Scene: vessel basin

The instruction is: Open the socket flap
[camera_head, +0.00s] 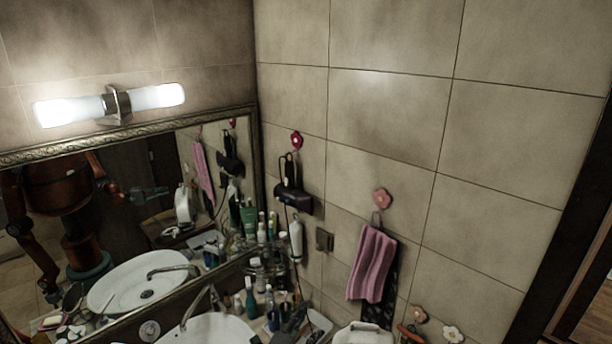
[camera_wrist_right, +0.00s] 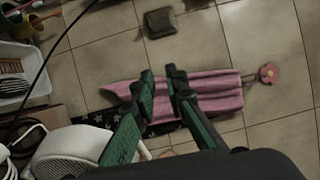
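The socket flap (camera_head: 324,240) is a small brownish-grey metal cover on the tiled wall, left of the pink towel. It looks shut. It also shows in the right wrist view (camera_wrist_right: 160,22), at the top, beyond the fingertips and apart from them. My right gripper (camera_wrist_right: 160,75) has two green fingers with a narrow gap between the tips and nothing held. In that view its tips overlap the pink towel. I cannot clearly make it out in the head view among the clutter at the bottom. My left gripper is not directly in view.
The pink towel (camera_head: 372,264) hangs from a flower hook (camera_head: 382,198) right of the socket. A dark holder with a cord (camera_head: 293,200) is at upper left. Bottles and a sink (camera_head: 207,330) crowd the lower left. A mirror reflects my body. The upper wall is bare.

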